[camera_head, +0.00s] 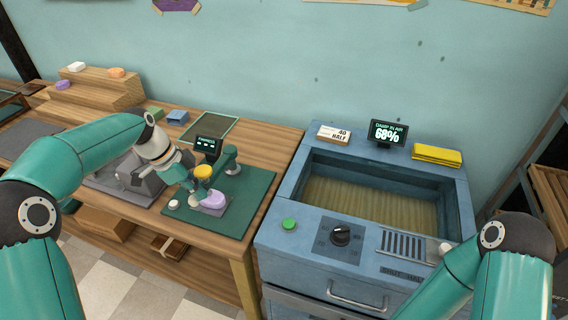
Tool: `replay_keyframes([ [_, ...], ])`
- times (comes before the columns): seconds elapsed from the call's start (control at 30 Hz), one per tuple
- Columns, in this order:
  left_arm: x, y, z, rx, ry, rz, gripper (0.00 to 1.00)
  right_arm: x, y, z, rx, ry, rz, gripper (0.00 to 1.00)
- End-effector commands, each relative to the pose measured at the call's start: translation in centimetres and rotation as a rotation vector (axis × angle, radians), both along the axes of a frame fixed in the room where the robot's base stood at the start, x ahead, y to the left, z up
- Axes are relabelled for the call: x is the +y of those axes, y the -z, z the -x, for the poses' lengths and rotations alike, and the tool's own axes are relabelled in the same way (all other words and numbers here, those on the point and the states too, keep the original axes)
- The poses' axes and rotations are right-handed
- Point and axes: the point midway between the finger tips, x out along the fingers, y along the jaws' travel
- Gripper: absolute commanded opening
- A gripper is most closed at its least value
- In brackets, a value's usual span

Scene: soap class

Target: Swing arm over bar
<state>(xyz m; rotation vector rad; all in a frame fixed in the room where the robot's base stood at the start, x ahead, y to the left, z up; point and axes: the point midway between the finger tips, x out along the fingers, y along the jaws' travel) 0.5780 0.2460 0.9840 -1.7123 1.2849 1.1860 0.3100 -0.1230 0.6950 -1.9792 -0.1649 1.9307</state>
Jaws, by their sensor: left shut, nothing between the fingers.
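I cannot tell whether the arm's head is fully over the bar. My left gripper (192,185) is shut and empty, close beside the knob on its left; whether it touches is unclear. My right forearm shows at the lower right, but its gripper is outside the picture.
A small dark display (208,146) stands behind the knob, and a white round piece (174,204) sits left of the plate. The blue basin unit (285,240) stands to the right. The mat's right side is clear.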

Motion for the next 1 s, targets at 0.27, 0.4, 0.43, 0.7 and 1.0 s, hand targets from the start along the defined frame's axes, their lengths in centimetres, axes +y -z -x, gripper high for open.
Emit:
replay_keyframes([
  [0.27, 0.7, 0.1, -0.1, 0.001, -0.002, -0.008, 0.00, 0.0, -0.1, 0.0, 0.000, 0.000, 0.000, 0.00],
  [0.4, 0.8, 0.2, -0.1, 0.002, -0.003, -0.010, 0.00, 0.0, -0.1, 0.0, 0.000, 0.000, 0.000, 0.00],
  [0.43, 0.8, 0.2, -0.1, 0.002, -0.003, -0.010, 0.00, 0.0, -0.1, 0.0, 0.000, 0.000, 0.000, 0.00],
  [0.7, 0.1, -0.1, -0.2, 0.001, -0.002, -0.010, 0.00, 0.0, -0.2, 0.0, 0.000, 0.000, 0.000, 0.00],
  [1.0, -3.0, -2.7, -0.7, -0.006, -0.006, -0.004, 0.00, 0.0, -0.3, 0.0, 0.000, 0.000, 0.000, 0.00],
])
